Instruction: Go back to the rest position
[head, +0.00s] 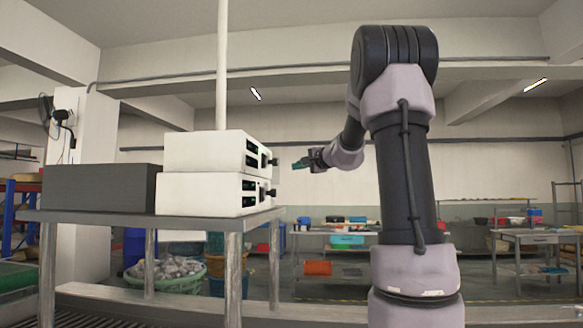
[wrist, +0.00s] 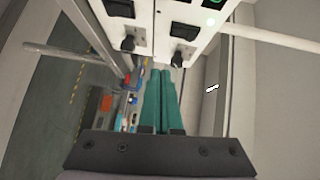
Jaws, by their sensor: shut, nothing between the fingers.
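My gripper (head: 300,163) is at the end of my arm, in the middle of the head view. It points left toward the front panels of two stacked white control boxes, the upper box (head: 205,150) and the lower box (head: 205,194). In the wrist view my gripper's green fingers (wrist: 161,75) are together with nothing between them. Their tips point at the panels, near two black knobs, the left knob (wrist: 128,43) and the right knob (wrist: 178,58). I cannot tell the exact gap to the knobs; in the head view the tips look apart from them.
The boxes stand on a metal table (head: 140,216) beside a dark grey block (head: 100,187). A white pole (head: 222,70) rises by the boxes. A green basket (head: 168,280) is under the table. Workbenches (head: 335,232) stand farther back. The space above my gripper looks clear.

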